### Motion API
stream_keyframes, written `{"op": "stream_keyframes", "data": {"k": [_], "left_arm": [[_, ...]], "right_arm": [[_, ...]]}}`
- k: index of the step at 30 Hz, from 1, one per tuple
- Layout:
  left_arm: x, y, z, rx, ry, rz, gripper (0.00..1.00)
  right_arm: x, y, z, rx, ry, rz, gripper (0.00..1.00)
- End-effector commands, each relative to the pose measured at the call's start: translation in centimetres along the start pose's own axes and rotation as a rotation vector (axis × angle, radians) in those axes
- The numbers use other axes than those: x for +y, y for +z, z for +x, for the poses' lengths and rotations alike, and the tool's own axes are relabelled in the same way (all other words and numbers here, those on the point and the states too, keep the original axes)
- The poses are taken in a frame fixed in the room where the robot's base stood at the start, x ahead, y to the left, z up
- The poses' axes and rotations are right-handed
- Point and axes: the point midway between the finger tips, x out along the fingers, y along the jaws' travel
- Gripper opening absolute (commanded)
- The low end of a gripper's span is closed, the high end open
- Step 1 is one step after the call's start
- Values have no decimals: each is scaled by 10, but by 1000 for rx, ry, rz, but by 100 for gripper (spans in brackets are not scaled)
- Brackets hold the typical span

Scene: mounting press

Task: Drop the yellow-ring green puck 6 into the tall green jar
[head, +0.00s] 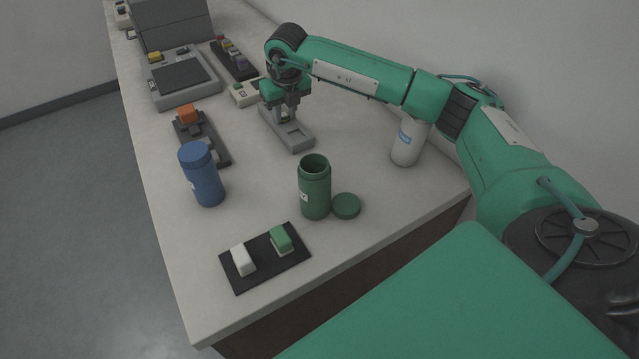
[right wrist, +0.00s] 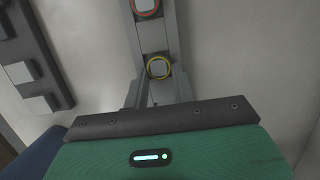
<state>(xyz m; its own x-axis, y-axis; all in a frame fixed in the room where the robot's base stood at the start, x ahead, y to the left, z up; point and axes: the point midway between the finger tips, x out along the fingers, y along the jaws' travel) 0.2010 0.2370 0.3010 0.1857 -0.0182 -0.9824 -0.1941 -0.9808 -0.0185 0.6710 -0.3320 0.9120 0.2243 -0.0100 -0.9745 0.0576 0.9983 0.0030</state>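The tall green jar (head: 314,190) stands upright and open on the bench, with its green lid (head: 346,206) lying beside it. My right gripper (head: 287,117) points down over a long grey holder (head: 301,145). In the right wrist view a yellow-ringed puck (right wrist: 159,67) sits in this holder, just beyond the spread fingers of the right gripper (right wrist: 158,92). Its green body and number cannot be made out. The fingers appear apart, with nothing clearly held between them. My left gripper is not in view.
A blue jar (head: 202,175) stands left of the green jar. A black tray (head: 268,265) with a white block and a green block lies in front. A white bottle (head: 407,145) stands under my right arm. A red-ringed puck (right wrist: 145,6) sits farther along the holder.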

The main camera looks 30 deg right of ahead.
Motion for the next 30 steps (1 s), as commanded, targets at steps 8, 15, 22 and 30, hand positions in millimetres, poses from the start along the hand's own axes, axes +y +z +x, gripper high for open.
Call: {"op": "stream_keyframes", "data": {"k": [8, 15, 22, 30], "left_arm": [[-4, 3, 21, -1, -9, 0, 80], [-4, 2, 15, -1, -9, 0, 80], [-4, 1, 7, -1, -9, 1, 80], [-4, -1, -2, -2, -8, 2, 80]], "right_arm": [[2, -9, 24, 17, -2, -4, 12], [2, -7, 16, 17, -2, -4, 12], [2, -3, 1, 14, 0, -3, 12], [1, 2, -18, 8, 0, -1, 0]]}}
